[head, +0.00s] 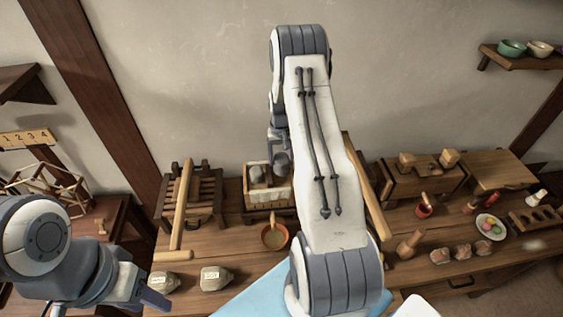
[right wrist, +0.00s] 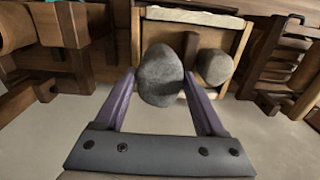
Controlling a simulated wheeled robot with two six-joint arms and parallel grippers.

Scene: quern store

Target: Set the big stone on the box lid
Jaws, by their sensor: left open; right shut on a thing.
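A grey rounded stone (right wrist: 161,76) is between the fingers of my right gripper (right wrist: 159,88) in the right wrist view, and the gripper is shut on it. The held stone also shows in the head view (head: 282,164), above the right part of a wooden tray (head: 247,204) with pale cloth. A second grey stone (head: 257,174) is at the tray's left; it looks smaller in the right wrist view (right wrist: 214,66). A wooden box (head: 408,187) with a flat lid and blocks on top stands right of my arm. My left gripper (head: 147,288) is open and empty at lower left.
A slatted wooden rack (head: 208,188) stands left of the tray, with a long wooden bar (head: 181,208) against it. Two labelled sacks (head: 216,278) and an orange-brown bowl (head: 275,237) are at the front. Pestles, a plate and lumps crowd the right of the bench.

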